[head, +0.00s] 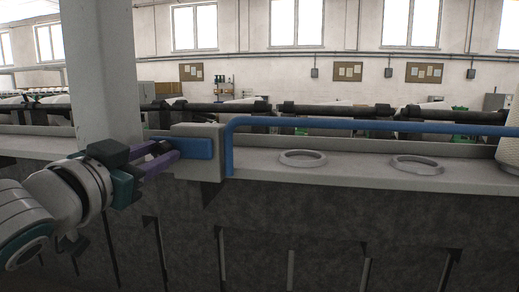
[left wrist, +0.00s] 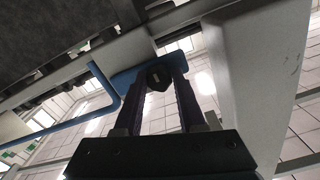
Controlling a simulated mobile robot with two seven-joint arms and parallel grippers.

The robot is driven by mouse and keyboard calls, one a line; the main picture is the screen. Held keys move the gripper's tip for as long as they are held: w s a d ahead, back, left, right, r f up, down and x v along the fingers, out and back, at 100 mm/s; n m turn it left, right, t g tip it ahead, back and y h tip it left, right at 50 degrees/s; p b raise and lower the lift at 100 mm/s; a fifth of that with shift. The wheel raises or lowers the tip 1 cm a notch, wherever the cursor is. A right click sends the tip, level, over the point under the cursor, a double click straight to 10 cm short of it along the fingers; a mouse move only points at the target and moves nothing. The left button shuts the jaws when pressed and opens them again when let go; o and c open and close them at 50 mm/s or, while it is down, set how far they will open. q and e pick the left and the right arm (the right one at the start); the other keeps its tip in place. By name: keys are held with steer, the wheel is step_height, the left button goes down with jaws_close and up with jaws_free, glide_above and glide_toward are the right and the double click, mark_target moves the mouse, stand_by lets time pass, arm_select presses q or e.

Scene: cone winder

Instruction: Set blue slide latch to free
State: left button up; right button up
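The blue slide latch (head: 195,148) is a blue bar lying across the front of a grey box (head: 213,170) on the machine ledge. It also shows in the left wrist view (left wrist: 122,79), with a dark knob (left wrist: 157,77) in front of it. My left gripper (head: 176,151) reaches the latch's left end from the left. Its purple fingers stand apart, one on each side of the knob, which about fills the gap between them in the left wrist view (left wrist: 162,82). Whether both fingers press on the knob I cannot tell. My right gripper is not in view.
A blue pipe (head: 350,126) rises beside the box's right side and runs right above the ledge. Two pale rings (head: 303,158) lie on the ledge (head: 350,178). A pale column (head: 103,70) stands behind my left gripper. A white cone (head: 510,150) is at the right edge.

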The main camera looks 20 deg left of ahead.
arm_select(q)
steer(key=o, duration=0.4)
steer(key=shift+a, duration=0.15)
steer(key=shift+o, duration=0.2)
steer(key=shift+s, duration=0.1)
steer(key=b+v, duration=0.3)
steer(key=v, duration=0.7)
steer(key=shift+f, duration=0.1)
